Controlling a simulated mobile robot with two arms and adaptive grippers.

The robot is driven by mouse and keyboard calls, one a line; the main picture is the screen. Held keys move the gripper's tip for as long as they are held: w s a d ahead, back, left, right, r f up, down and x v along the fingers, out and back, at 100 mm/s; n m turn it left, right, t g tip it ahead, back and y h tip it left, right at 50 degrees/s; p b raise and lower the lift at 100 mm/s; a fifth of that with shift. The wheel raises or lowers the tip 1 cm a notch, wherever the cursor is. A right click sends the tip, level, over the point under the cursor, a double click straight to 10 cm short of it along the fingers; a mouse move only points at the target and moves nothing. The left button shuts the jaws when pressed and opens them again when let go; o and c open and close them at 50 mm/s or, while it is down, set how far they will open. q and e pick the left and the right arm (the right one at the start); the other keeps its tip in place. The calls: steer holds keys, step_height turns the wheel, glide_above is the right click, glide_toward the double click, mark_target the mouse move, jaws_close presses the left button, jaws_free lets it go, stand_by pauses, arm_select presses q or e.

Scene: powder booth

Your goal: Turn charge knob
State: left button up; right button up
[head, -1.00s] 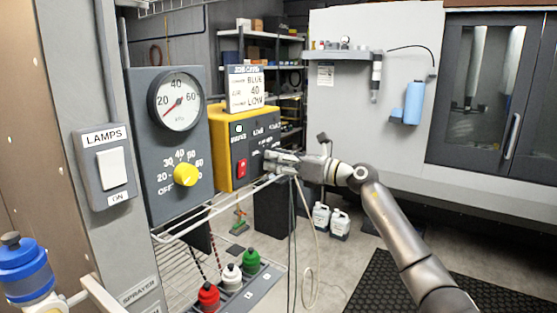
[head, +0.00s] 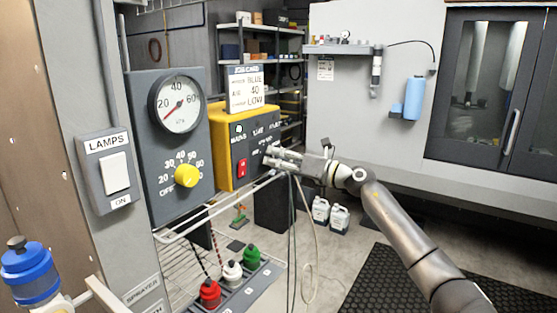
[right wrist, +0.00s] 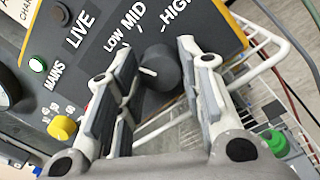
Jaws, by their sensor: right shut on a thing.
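The charge knob (right wrist: 162,70) is a dark round knob with a white mark, on the grey front of a yellow control box (head: 219,160). It sits below the LOW, MID and HIGH labels. Its white mark lies on the left side in the right wrist view, toward LOW; the exact setting is hard to tell. My right gripper (right wrist: 157,82) is shut on the knob, one finger on each side. In the head view the right gripper (head: 270,156) covers the knob.
A job card (head: 245,89) reading BLUE, 40, LOW stands on the box. A yellow air knob (head: 186,176) and gauge (head: 179,104) are left of it. A wire rack (head: 190,222) and hanging cables (head: 291,235) lie below the gripper. Red, white and green-capped bottles stand below.

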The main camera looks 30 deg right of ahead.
steer(key=shift+r, duration=0.15)
steer(key=o, duration=1)
steer(key=shift+o, duration=0.2)
steer(key=shift+d, duration=0.1)
steer(key=v, duration=1.2)
steer(key=shift+f, duration=0.2)
